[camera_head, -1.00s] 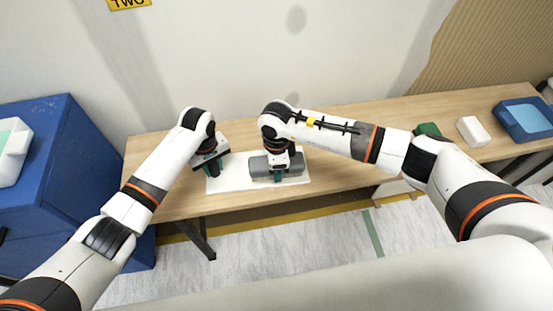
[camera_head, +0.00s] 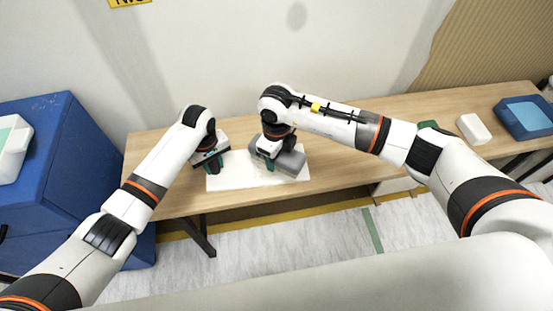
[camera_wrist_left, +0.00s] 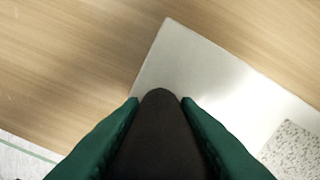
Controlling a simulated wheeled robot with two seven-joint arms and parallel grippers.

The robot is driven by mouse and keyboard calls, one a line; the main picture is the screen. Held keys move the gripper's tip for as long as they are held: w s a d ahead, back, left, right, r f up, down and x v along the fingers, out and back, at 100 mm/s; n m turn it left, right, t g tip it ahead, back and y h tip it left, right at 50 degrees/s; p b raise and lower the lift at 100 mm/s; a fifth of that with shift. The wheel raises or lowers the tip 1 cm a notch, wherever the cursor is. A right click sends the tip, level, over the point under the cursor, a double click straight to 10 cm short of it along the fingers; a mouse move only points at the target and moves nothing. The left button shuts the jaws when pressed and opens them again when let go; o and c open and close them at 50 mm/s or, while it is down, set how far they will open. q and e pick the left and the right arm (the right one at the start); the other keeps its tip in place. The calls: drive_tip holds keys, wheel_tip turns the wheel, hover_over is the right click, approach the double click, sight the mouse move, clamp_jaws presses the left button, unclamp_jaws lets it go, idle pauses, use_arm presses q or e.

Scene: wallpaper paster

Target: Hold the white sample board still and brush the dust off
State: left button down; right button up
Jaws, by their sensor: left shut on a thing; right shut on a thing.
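The white sample board (camera_head: 235,182) lies flat on the wooden table and also shows in the left wrist view (camera_wrist_left: 190,70). My left gripper (camera_head: 213,167) is at the board's left end. In the left wrist view its green fingers (camera_wrist_left: 160,105) are shut on a dark rounded thing (camera_wrist_left: 158,140) over the board's corner. My right gripper (camera_head: 270,165) is shut on a grey brush (camera_head: 290,162) over the board's right half. The brush is tilted, and its contact with the board is hidden. A speckled grey patch (camera_wrist_left: 292,152) shows on the board in the left wrist view.
A blue cabinet (camera_head: 75,170) stands left of the table (camera_head: 340,178). At the table's right are a white block (camera_head: 474,129), a blue tray (camera_head: 498,117) and a green thing (camera_head: 428,125) partly behind my right arm. The wall (camera_head: 230,60) is close behind.

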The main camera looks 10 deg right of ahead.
sight(277, 176)
drive_tip(key=shift+r+m, duration=0.4)
drive_tip(key=shift+m, duration=0.3)
drive_tip(key=shift+f, duration=0.5)
wheel_tip(277, 176, down, 7)
drive_tip(key=shift+r, duration=0.1)
drive_tip(key=w, duration=0.7)
drive_tip(key=shift+w+d+f, duration=0.2)
drive_tip(key=shift+c, duration=0.9)
drive_tip(key=shift+f, duration=0.1)
drive_tip(key=s, duration=0.7)
drive_tip(key=shift+s+a, duration=0.15)
drive_tip(key=shift+s, duration=0.25)
drive_tip(key=r, duration=0.8)
drive_tip(key=shift+w+r, duration=0.2)
drive_tip(key=shift+r, duration=0.15)
